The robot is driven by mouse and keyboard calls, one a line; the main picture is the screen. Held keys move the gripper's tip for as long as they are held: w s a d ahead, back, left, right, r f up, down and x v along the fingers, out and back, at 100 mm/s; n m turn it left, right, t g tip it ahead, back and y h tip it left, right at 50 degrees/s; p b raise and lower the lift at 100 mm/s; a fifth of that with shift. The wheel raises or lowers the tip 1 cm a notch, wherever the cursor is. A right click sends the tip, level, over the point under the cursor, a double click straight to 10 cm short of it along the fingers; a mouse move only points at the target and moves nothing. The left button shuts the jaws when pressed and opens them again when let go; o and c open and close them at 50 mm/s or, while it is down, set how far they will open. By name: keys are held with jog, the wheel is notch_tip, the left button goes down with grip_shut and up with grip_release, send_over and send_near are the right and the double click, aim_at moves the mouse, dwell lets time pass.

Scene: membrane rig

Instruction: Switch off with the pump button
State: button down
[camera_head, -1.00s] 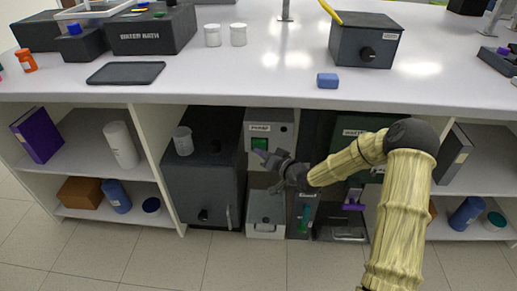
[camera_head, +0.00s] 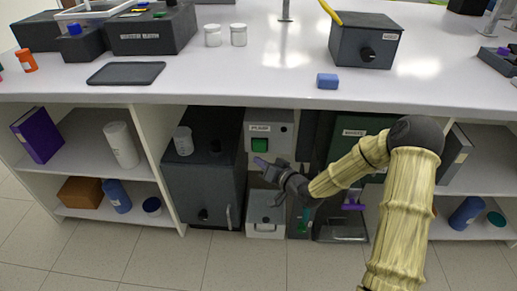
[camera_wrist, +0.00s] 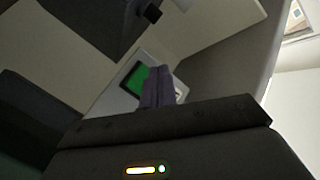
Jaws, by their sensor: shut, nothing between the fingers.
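The pump box is a pale panel (camera_head: 283,127) labelled PUMP under the bench, with a green pump button (camera_head: 259,145) on its front. The button also shows as a green patch in the wrist view (camera_wrist: 135,76), partly behind the fingers. My gripper (camera_head: 259,161) is shut and empty, its fingertips a little below the button in the head view. The purple-grey fingers (camera_wrist: 157,88) point toward the panel in the wrist view. I cannot tell the exact gap, but the button is uncovered in the head view.
A dark cabinet (camera_head: 203,178) with a white cup (camera_head: 183,140) on it stands left of the pump panel. A grey box (camera_head: 265,222) is below. A dark green unit (camera_head: 345,150) is to the right, partly behind my arm. The benchtop (camera_head: 230,88) overhangs them.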

jog(key=shift+s, duration=1.05)
